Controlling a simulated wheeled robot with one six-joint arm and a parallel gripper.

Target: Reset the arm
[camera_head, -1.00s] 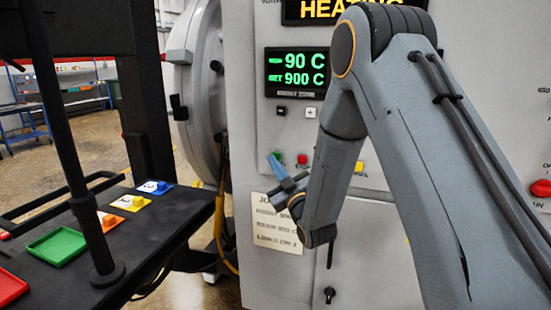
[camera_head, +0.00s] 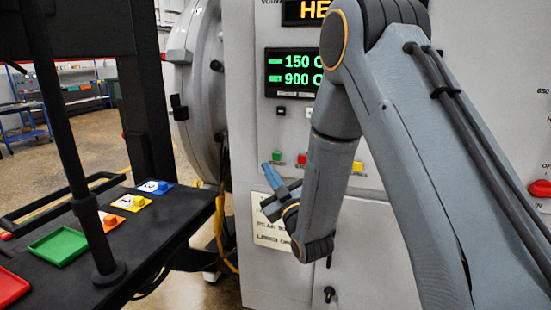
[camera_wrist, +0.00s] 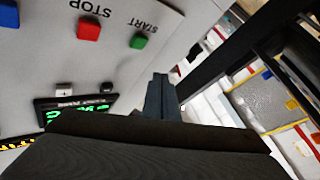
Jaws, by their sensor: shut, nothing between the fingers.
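My gripper (camera_head: 271,170) is in front of the furnace panel (camera_head: 345,235), just left of and below the green button (camera_head: 277,156). Its fingers are together and nothing is between them. The arm is bent, its forearm hanging down in front of the panel. In the wrist view the shut fingers (camera_wrist: 160,92) point up, with the green START button (camera_wrist: 138,41) and red STOP button (camera_wrist: 89,28) to their left. The fingers look apart from the buttons.
The display (camera_head: 291,73) reads 150 C above 900 C. A black table (camera_head: 150,235) at left holds a green tray (camera_head: 58,246), a red tray (camera_head: 10,287) and colored tiles with small knobs. A black post (camera_head: 75,150) rises from it. The round furnace door (camera_head: 205,90) stands behind.

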